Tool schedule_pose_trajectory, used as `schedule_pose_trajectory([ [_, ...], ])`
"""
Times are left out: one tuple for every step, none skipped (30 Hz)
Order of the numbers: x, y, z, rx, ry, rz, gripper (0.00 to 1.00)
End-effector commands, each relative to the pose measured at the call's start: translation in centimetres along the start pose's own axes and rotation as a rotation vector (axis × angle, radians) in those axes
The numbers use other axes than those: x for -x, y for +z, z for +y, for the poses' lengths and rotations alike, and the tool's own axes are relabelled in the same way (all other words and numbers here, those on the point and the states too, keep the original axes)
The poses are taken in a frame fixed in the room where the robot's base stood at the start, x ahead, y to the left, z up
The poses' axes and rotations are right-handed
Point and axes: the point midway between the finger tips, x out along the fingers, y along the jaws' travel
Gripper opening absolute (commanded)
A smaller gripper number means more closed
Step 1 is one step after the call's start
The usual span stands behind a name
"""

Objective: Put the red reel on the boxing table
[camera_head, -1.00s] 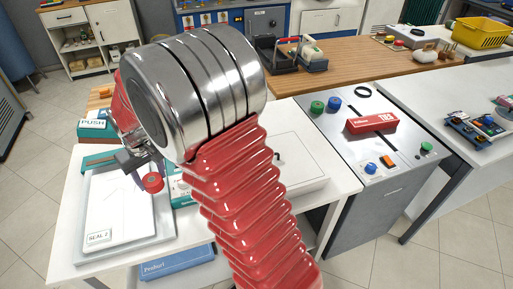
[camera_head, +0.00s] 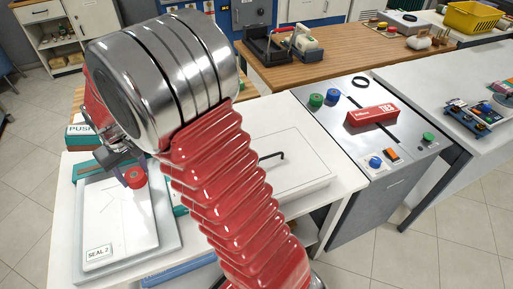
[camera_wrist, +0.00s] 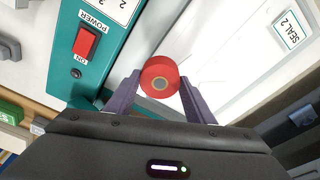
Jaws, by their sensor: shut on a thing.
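The red reel (camera_head: 135,179) is held between the two fingers of my gripper (camera_head: 124,172), above a white panel marked SEAL 2 (camera_head: 112,228) on a white table. The reel appears raised above the panel; the exact gap is unclear. No table shows a boxing label, so I cannot tell which one is the boxing table.
A teal power unit with a red switch (camera_wrist: 86,42) stands close to the fingers. A grey-topped table (camera_head: 397,150) at right carries a red TIES box (camera_head: 372,115), several spools and buttons. A wooden counter (camera_head: 345,58) lies behind. My arm hides part of the white table.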

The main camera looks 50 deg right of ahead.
Motion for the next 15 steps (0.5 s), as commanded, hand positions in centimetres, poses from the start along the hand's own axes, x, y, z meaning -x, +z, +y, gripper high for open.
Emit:
schedule_pose_trajectory([
  [0.0,0.0,0.4,-0.007,0.001,0.000,0.22],
  [0.0,0.0,0.6,-0.010,0.002,0.000,0.22],
  [0.0,0.0,0.8,-0.014,0.002,0.000,0.22],
  [0.0,0.0,0.9,-0.017,0.003,0.000,0.22],
  [0.0,0.0,1.0,-0.019,0.003,0.000,0.22],
  [0.0,0.0,1.1,-0.021,0.003,0.000,0.22],
  [0.0,0.0,1.2,-0.023,0.004,0.000,0.22],
  [0.0,0.0,1.3,-0.025,0.004,0.000,0.22],
  [0.0,0.0,1.6,-0.030,0.005,0.000,0.22],
  [0.1,0.0,1.8,-0.034,0.005,0.000,0.22],
  [0.1,-0.1,2.1,-0.040,0.006,0.000,0.22],
  [0.2,-0.1,2.8,-0.050,0.008,0.000,0.22],
  [0.2,-0.1,3.3,-0.060,0.009,0.000,0.22],
  [0.3,-0.2,3.9,-0.070,0.011,0.000,0.22],
  [0.4,-0.2,5.0,-0.088,0.013,0.000,0.22],
])
